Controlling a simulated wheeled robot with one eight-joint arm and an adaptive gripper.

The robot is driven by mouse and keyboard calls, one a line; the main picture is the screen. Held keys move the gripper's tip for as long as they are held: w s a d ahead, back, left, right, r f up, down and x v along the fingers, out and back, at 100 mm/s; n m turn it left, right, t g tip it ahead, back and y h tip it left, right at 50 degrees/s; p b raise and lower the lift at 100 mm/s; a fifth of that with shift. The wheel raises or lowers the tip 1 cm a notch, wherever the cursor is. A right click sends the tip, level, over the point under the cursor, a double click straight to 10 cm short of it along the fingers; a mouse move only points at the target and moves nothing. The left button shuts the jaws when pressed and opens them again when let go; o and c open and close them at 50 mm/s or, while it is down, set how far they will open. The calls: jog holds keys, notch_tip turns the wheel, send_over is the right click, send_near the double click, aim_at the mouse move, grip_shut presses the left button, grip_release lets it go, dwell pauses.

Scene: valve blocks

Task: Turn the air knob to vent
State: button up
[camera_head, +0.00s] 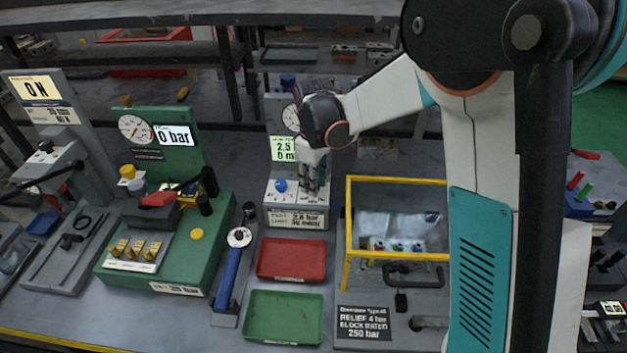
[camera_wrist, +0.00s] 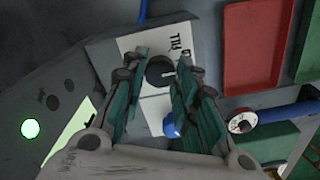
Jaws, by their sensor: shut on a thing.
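The air knob (camera_wrist: 158,71) is a round black knob with a white pointer mark, on a pale plate in the wrist view. The word FILL shows beside it; I cannot read a vent label. The white mark points to the right in this view, not clearly at any word. My gripper (camera_wrist: 163,75) has its green fingers on both sides of the knob, shut on it. In the head view my gripper (camera_head: 313,180) reaches down onto the small grey test unit (camera_head: 297,217), and its fingers hide the knob. A blue knob (camera_head: 281,186) sits beside it, also in the wrist view (camera_wrist: 170,128).
A yellow frame (camera_head: 349,225) stands close to the right of the unit. A red tray (camera_head: 291,258) and a green tray (camera_head: 284,317) lie in front. A blue-handled tool (camera_head: 230,272) and a green valve bench (camera_head: 222,240) are to the left.

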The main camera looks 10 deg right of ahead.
jog(key=shift+m, duration=0.3)
jog(key=m, duration=0.3)
jog(key=shift+m+p, duration=0.3)
jog(key=shift+p, duration=0.1)
jog(key=m, duration=0.4)
jog(key=shift+m, duration=0.3)
jog(key=o, duration=1.1)
notch_tip(320, 180, up, 12)
